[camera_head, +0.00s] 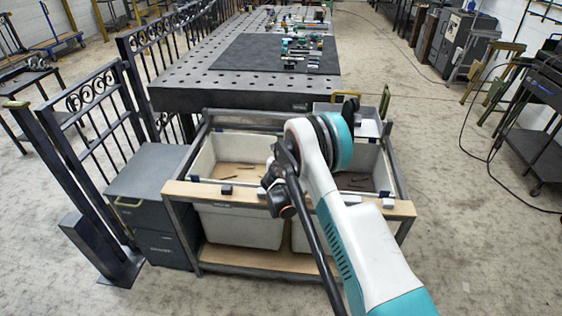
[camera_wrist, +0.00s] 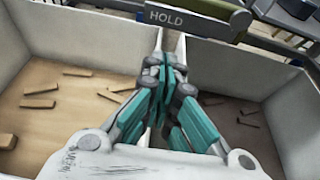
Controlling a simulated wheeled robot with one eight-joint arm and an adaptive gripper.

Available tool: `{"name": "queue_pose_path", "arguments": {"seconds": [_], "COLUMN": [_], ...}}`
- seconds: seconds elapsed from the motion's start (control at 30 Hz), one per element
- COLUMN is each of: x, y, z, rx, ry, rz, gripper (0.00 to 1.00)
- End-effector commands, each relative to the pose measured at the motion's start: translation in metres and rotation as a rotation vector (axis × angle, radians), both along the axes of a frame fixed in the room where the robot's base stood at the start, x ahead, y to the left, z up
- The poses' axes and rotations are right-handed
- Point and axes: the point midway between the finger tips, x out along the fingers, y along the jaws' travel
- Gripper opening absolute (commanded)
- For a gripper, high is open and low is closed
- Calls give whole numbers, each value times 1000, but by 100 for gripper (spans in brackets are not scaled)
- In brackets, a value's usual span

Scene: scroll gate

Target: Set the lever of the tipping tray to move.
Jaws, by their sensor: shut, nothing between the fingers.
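The tipping tray (camera_head: 371,128) appears to be the grey metal tray behind the bins, partly hidden by my arm. An olive bar (camera_head: 385,101) stands upright at its right end; I cannot tell if it is the lever. In the wrist view, a dark plate (camera_wrist: 185,20) marked HOLD crosses the top, with an olive piece (camera_wrist: 212,5) behind it and a dark upright end at its right. The lever's setting cannot be told. My gripper (camera_wrist: 166,66) is shut and empty, over the divider between the bins, its tips just below the plate in the picture.
A left bin (camera_head: 238,222) and a right bin (camera_wrist: 285,105), holding loose wooden pieces, sit in a metal frame with a wooden front rail (camera_head: 235,197). A perforated table (camera_head: 190,90) stands behind. Iron gates (camera_head: 95,115) and a grey cabinet (camera_head: 150,185) are left.

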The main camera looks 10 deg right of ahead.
Motion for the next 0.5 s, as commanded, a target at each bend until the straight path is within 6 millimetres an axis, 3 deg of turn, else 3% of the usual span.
{"name": "queue_pose_path", "arguments": {"seconds": [0.2,0.5], "x": [36,36], "y": [-12,-11], "z": [-16,17], "rx": [1,0], "ry": [0,0], "rz": [0,1], "gripper": [0,0]}}
